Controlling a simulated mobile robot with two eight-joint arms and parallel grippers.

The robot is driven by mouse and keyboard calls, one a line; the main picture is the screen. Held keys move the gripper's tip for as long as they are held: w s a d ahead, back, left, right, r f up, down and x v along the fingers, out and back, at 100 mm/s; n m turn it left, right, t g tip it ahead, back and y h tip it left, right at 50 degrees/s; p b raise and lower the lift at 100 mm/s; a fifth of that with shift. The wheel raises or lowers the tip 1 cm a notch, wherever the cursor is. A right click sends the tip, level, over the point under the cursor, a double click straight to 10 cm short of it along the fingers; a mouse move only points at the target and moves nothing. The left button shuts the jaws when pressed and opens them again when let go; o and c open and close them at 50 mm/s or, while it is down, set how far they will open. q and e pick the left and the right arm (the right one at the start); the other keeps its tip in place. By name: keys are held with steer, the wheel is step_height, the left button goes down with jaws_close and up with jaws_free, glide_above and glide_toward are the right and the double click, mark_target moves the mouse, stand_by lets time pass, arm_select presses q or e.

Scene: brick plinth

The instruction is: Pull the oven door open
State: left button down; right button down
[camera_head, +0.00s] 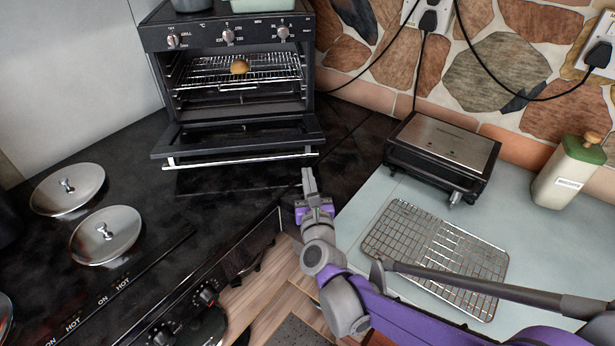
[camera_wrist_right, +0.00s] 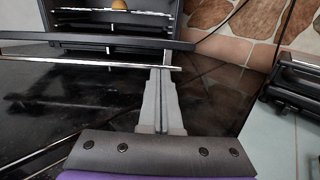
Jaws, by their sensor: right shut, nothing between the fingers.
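The small black oven (camera_head: 240,75) stands at the back of the black cooktop. Its door (camera_head: 240,138) is swung down and lies nearly level, with a silver handle bar (camera_head: 240,160) along the front edge. A round brown item (camera_head: 239,66) sits on the wire rack inside. My right gripper (camera_head: 309,182) is shut and empty, close to the right end of the handle. In the right wrist view the fingers (camera_wrist_right: 161,85) point at the handle's right end (camera_wrist_right: 150,66); I cannot tell whether they touch. My left gripper is not in view.
Two silver lids (camera_head: 105,232) lie on the cooktop at left. A black toaster-like appliance (camera_head: 440,150), a wire cooling rack (camera_head: 435,255) and a green-and-cream bottle (camera_head: 570,172) stand on the pale counter at right. Cables hang along the stone wall.

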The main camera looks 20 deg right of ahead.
mark_target(303, 145)
steer(key=w, duration=0.4)
steer(key=w+d, duration=0.1)
steer(key=w, duration=0.2)
steer(key=shift+r, duration=0.1)
steer(key=shift+r, duration=0.15)
steer(key=r+p, duration=0.3)
steer(key=shift+w+d+r, duration=0.1)
steer(key=shift+w+r, duration=0.2)
steer(key=shift+w, duration=0.05)
steer(key=shift+s, duration=0.15)
